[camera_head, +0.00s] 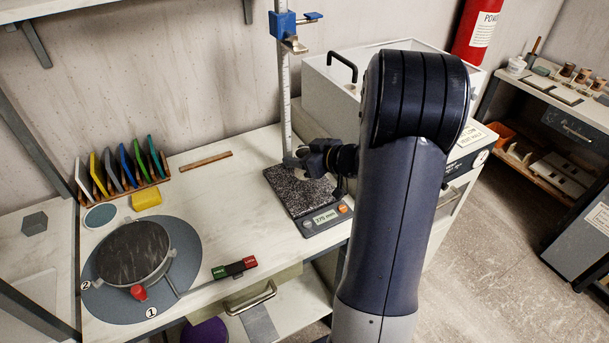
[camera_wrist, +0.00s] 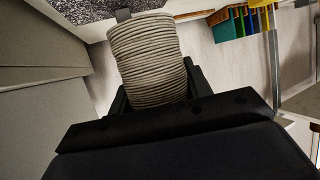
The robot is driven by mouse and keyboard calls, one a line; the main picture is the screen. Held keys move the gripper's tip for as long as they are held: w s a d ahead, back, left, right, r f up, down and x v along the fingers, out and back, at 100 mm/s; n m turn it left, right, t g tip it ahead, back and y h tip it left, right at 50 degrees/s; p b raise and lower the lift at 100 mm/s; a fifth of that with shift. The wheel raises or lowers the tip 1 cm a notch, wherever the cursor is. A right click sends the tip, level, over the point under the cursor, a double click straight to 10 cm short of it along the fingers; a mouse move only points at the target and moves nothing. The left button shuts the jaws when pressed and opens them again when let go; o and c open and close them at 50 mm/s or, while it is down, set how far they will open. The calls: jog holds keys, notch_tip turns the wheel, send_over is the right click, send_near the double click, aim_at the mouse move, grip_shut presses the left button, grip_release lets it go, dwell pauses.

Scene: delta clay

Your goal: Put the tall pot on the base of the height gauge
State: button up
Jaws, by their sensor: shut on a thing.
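The tall pot (camera_wrist: 146,62) is a pale grey-beige cylinder with ridged bands, seen in the wrist view between the fingers of my gripper (camera_wrist: 158,88). My gripper is shut on it. In the head view my gripper (camera_head: 318,160) is beside the column of the height gauge (camera_head: 285,95), over the back of its speckled dark base (camera_head: 295,190). Part of the speckled base (camera_wrist: 85,8) shows at the wrist view's top left. Whether the pot touches the base I cannot tell.
A blue slider (camera_head: 283,25) sits high on the gauge column. A white lidded box (camera_head: 335,95) stands behind and right. On the left are a round turntable (camera_head: 190,240), a rack of coloured tiles (camera_head: 120,170) and a yellow sponge (camera_head: 146,198). Table left of the gauge is mostly clear.

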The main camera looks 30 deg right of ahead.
aim_at(300, 170)
jog(key=shift+f+b, duration=0.3)
jog(key=shift+f, duration=2.35)
jog(key=o, duration=1)
jog(key=shift+f, duration=0.1)
jog(key=shift+r, duration=0.2)
jog(key=v, duration=1.2)
jog(key=shift+f, duration=0.15)
